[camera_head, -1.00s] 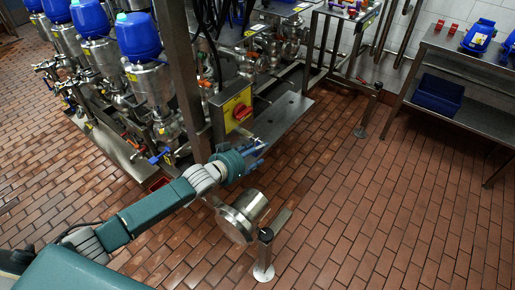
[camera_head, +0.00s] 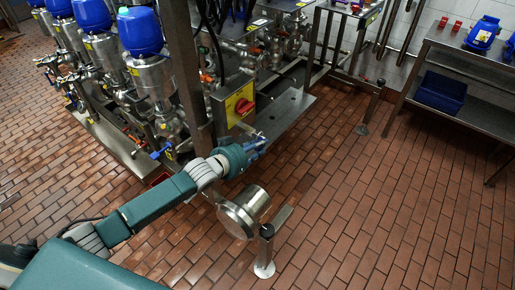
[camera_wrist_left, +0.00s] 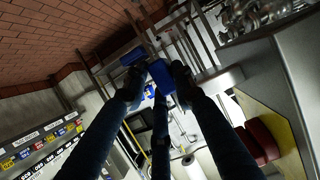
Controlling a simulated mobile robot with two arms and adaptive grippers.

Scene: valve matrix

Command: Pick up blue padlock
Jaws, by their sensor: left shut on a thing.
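My left gripper (camera_head: 257,146) reaches in from the left in the head view, beside the yellow and red switch box (camera_head: 240,105) on the machine frame. In the left wrist view, its dark fingers close around a small blue block, which looks like the blue padlock (camera_wrist_left: 161,76). The fingers cover part of its sides, and no shackle can be made out. In the head view the padlock cannot be told apart from the bluish fingers. My right gripper is not in view.
A steel cylinder (camera_head: 243,212) and a post (camera_head: 264,250) stand below my left forearm. Valves with blue tops (camera_head: 140,32) line the left. A shelf at right holds a blue bin (camera_head: 441,92) and a blue container (camera_head: 482,33). The tiled floor at lower right is clear.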

